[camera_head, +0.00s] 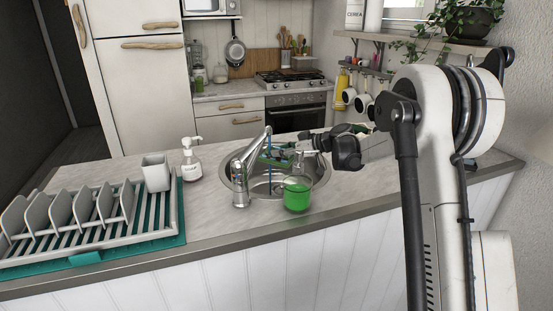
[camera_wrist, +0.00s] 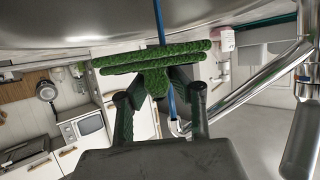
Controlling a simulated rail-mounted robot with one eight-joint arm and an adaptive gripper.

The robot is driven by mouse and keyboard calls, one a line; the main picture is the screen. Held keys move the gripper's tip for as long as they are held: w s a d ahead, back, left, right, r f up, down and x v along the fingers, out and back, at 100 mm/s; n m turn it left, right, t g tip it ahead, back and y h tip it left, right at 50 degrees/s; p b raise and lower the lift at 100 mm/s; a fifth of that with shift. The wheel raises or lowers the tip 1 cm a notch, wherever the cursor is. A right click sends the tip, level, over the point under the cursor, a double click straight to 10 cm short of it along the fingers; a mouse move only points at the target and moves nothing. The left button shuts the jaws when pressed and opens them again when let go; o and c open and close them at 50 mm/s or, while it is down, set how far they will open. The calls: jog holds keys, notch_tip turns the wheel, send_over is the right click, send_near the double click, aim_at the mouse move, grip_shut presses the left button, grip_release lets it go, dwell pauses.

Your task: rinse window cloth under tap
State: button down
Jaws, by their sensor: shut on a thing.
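The window cloth is a folded green cloth (camera_wrist: 155,58) in the wrist view, pinched between the fingertips of my gripper (camera_wrist: 157,84). In the head view my gripper (camera_head: 297,150) reaches in from the right over the round sink (camera_head: 260,186), with the green cloth (camera_head: 275,154) at its tip, below the spout. The chrome tap (camera_head: 243,165) stands at the sink's left and also shows in the wrist view (camera_wrist: 262,77). A thin blue water stream (camera_wrist: 158,22) meets the cloth in the wrist view; below it, water (camera_head: 270,182) falls into the sink.
A bottle of green soap (camera_head: 297,193) stands at the sink's front edge, close under my arm. A white pump bottle (camera_head: 191,160), a grey cup (camera_head: 156,172) and a dish rack (camera_head: 158,222) with several plates are on the left. The counter (camera_head: 400,185) is clear right of the sink.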

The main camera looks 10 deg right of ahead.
jog(key=shift+w+d, duration=0.1)
jog(key=shift+w, duration=0.05)
dwell(0.3)
jog(key=shift+s+a, duration=0.4)
jog(key=shift+s, duration=0.1)
jog(key=shift+w+d, duration=0.1)
jog(key=shift+w+d+b, duration=0.25)
jog(key=shift+w+b, duration=0.1)
jog(key=shift+w, duration=0.05)
jog(key=shift+d, duration=0.1)
jog(key=shift+s+d+b, duration=0.2)
jog(key=shift+s+d, duration=0.55)
jog(key=shift+d, duration=0.25)
jog(key=shift+s+d+b, duration=0.15)
jog(key=shift+s+d, duration=0.6)
jog(key=shift+d, duration=0.2)
jog(key=shift+s+d+b, duration=0.2)
jog(key=shift+s+d, duration=0.55)
jog(key=shift+d, duration=0.25)
